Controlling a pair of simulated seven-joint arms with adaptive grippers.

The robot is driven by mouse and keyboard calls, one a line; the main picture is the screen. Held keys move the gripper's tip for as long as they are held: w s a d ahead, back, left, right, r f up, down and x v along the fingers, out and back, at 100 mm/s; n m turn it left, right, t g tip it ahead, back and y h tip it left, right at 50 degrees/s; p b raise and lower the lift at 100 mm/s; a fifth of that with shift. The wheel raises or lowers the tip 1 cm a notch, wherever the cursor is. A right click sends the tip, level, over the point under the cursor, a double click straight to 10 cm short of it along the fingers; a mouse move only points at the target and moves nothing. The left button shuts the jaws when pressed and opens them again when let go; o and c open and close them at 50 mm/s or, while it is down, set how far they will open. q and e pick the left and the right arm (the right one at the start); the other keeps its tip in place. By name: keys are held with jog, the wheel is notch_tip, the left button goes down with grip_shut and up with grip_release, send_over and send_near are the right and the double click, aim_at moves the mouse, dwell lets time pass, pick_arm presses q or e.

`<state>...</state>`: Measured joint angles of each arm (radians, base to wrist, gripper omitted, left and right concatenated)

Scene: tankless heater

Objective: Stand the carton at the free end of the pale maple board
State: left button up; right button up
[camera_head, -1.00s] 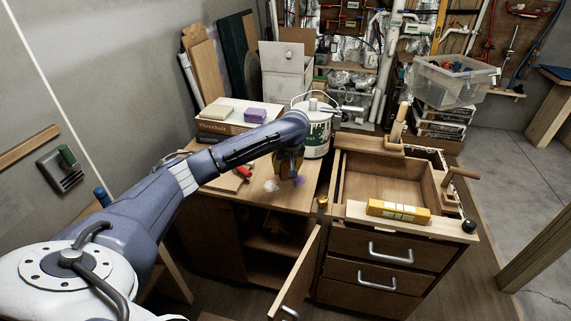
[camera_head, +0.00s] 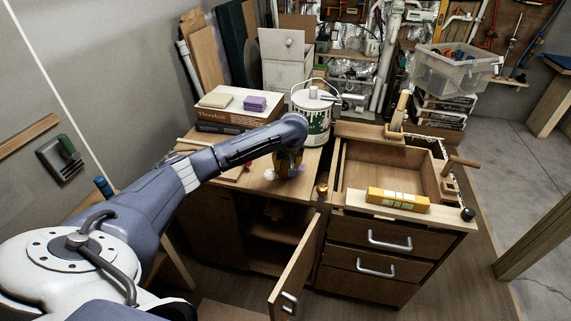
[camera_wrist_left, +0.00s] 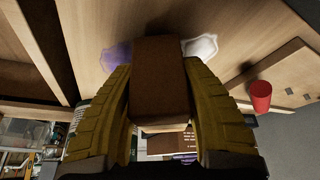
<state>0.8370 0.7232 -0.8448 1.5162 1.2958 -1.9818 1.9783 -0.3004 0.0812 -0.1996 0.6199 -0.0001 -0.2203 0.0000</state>
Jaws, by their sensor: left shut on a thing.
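My left gripper (camera_head: 289,172) is over the worktop beside the paint can. In the left wrist view its two yellow fingers (camera_wrist_left: 160,110) are shut on a brown box (camera_wrist_left: 160,80), which looks like the carton. In the head view the box is mostly hidden by the gripper. I cannot tell whether the box touches the worktop. A pale board (camera_head: 352,208), apparently the maple one, lies along the front of the open drawer box. A yellow box (camera_head: 398,200) lies flat on it, with bare board to its left and right. My right gripper is out of view.
The paint can (camera_head: 311,117) stands behind the gripper. White and purple patches (camera_wrist_left: 200,46) lie near it on the worktop. A red cylinder (camera_wrist_left: 261,96) is close by. A cabinet door (camera_head: 297,270) hangs open in front. A wooden clamp handle (camera_head: 462,162) rises right of the drawer.

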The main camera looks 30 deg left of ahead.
pick_arm(q)
jog(key=shift+f, duration=0.5)
dwell(0.6)
jog(key=o, duration=1.2)
jog(key=shift+o, duration=0.2)
jog(key=v, duration=1.2)
jog(key=shift+a, duration=0.1)
